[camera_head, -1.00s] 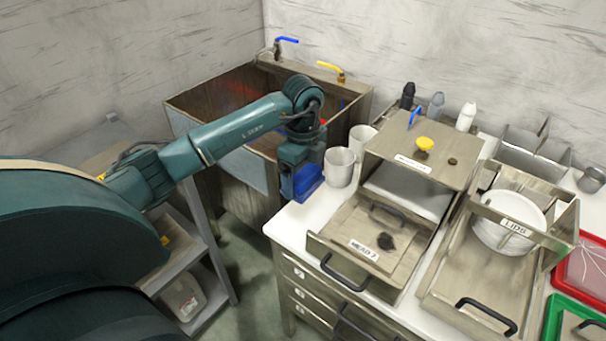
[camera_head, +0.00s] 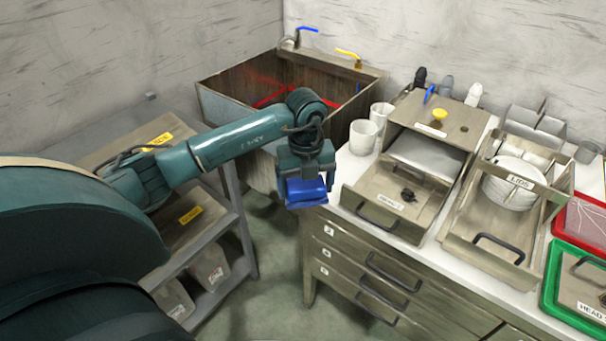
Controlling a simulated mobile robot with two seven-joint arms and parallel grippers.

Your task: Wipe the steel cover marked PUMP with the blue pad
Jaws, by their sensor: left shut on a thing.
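My left gripper (camera_head: 306,176) is shut on the blue pad (camera_head: 306,193). It holds the pad in the air near the left front corner of the white counter, in front of the sink. The pad appears clear of other things. A steel housing (camera_head: 455,128) with a yellow knob stands on the counter to the right; the small label on its top is too small to read. A steel drawer or tray (camera_head: 358,193) with a black handle and a dark lump juts out below it. I cannot read PUMP on any label. My right gripper is out of view.
Two white cups (camera_head: 363,137) stand at the counter's left edge. Green (camera_head: 549,300) and red (camera_head: 591,238) trays lie at the right. A grey shelf rack (camera_head: 238,215) stands left, with floor between it and the counter.

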